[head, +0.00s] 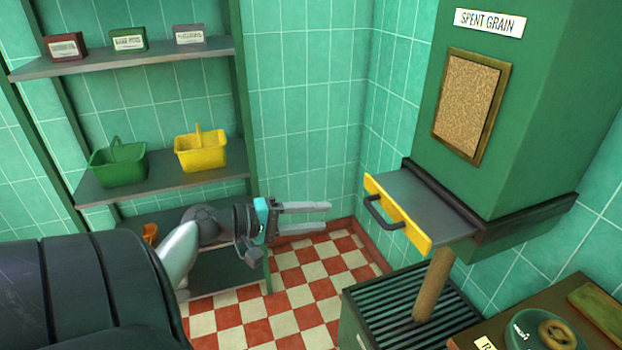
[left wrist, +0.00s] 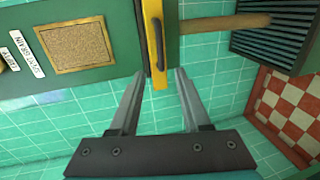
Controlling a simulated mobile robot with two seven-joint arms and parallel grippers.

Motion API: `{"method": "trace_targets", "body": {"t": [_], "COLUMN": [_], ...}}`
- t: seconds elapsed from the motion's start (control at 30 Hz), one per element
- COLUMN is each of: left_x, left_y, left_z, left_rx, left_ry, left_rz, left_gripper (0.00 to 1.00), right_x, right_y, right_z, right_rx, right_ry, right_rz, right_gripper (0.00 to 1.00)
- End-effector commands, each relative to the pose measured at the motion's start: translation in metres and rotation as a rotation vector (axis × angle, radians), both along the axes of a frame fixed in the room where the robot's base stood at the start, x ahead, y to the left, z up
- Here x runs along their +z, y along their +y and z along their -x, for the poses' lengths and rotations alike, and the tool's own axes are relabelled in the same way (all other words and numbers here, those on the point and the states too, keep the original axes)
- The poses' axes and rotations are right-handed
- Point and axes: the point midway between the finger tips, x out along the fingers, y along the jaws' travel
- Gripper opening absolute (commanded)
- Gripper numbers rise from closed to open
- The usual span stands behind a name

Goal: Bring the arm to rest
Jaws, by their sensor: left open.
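My left gripper (head: 318,215) reaches in from the left in the head view, with its two fingers apart and nothing between them. It is in mid-air, left of the yellow-edged slide (head: 397,214) with a dark handle (head: 380,212), and apart from it. In the left wrist view, the open fingers (left wrist: 155,88) point toward the yellow edge (left wrist: 155,42) and its handle (left wrist: 160,45). The slide sticks out below the green spent grain hopper (head: 535,120). My right gripper is not in view.
A brown column of grain (head: 434,284) stands between the slide and the slatted grate (head: 400,310). Shelves at left hold a green basket (head: 118,165), a yellow basket (head: 201,152) and small boxes (head: 128,40). A counter (head: 545,318) is at lower right. Checkered floor (head: 300,285) lies below my gripper.

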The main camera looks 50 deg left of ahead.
Motion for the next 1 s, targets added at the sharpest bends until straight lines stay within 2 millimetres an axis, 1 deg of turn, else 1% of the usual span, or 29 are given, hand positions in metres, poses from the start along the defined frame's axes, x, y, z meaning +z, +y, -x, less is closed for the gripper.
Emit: {"method": "trace_targets", "body": {"t": [0.13,0.67,0.77,0.83,0.87,0.97,1.0], "left_x": [0.001,0.001,-0.005,-0.023,-0.035,-0.094,-0.122], "left_y": [0.002,0.002,0.003,0.005,0.007,0.011,0.012], "left_z": [0.006,0.006,0.006,0.006,0.007,0.012,0.017], "left_rx": [-0.001,-0.001,0.006,0.024,0.036,0.078,0.094], "left_ry": [0.001,0.001,0.011,0.042,0.062,0.165,0.217], "left_rz": [0.000,0.000,-0.004,-0.017,-0.027,-0.084,-0.118], "left_gripper": [0.47,0.47,0.47,0.47,0.47,0.47,0.47], "right_x": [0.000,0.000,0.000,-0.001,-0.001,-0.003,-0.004], "right_y": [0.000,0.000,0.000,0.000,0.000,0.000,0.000], "right_z": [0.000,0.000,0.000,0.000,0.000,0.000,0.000], "right_rx": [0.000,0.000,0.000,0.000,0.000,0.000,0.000], "right_ry": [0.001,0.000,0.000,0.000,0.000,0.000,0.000], "right_rz": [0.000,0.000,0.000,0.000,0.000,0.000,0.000], "right_gripper": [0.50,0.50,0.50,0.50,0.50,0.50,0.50]}}
